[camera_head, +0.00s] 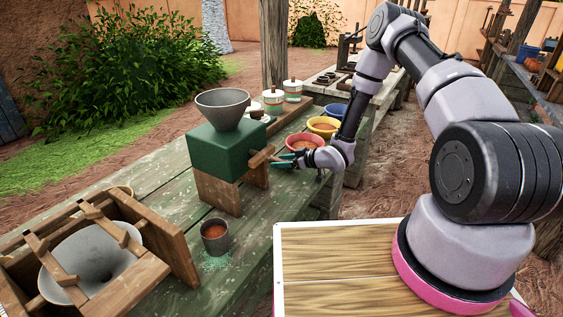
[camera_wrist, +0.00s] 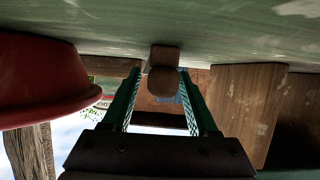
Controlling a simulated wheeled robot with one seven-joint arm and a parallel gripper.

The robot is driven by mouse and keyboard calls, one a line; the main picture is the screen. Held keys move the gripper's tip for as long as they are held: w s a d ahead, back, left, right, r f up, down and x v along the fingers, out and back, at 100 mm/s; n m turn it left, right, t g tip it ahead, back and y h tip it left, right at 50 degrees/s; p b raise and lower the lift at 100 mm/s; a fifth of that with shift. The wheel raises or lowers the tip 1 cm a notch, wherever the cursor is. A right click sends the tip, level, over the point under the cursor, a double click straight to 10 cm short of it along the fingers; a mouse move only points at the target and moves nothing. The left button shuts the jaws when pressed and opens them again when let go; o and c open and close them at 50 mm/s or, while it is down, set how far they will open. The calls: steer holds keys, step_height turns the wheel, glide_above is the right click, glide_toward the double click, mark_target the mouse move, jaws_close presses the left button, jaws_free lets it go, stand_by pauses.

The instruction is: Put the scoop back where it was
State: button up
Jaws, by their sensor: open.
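My gripper (camera_head: 281,160) is open, low beside the green hopper box (camera_head: 222,148), with its teal fingers pointing left. In the upside-down wrist view, a wooden piece with a rounded end (camera_wrist: 163,80) shows between and beyond the two fingers, close to the green table surface. It may be a scoop handle, but its far part is hidden. In the head view, a wooden bar (camera_head: 261,156) juts from the box near my fingertips. I cannot tell whether it is the same piece, and no whole scoop is clear.
A red bowl (camera_head: 303,141) stands close to my gripper and also shows in the wrist view (camera_wrist: 40,85). A yellow bowl (camera_head: 323,126) and lidded jars (camera_head: 292,90) stand behind. A metal cup of red powder (camera_head: 215,238) and a wooden frame (camera_head: 165,235) stand in front.

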steer(key=shift+r, duration=0.15)
steer(key=v, duration=1.2)
steer(key=w+d+r+m+t+h, duration=0.1)
steer(key=d+r+m+h, duration=0.35)
steer(key=d+r, duration=0.6)
steer(key=w+d+r+m+h, duration=0.1)
steer(key=d+r+m+h, duration=0.35)
steer(key=r, duration=1.15)
steer(key=s+d+r+m+h, duration=0.2)
steer(key=s+r+m+h, duration=0.1)
steer(key=s+r, duration=0.9)
steer(key=s+a+r+m+y, duration=0.1)
steer(key=s+a+r, duration=0.1)
steer(key=s, duration=0.5)
steer(key=s+a+r+m+g+y, duration=0.1)
steer(key=s+a+r+m+y, duration=0.1)
steer(key=s, duration=0.6)
steer(key=shift+a+r+m, duration=0.3)
steer(key=shift+a+r, duration=0.15)
steer(key=shift+r, duration=0.25)
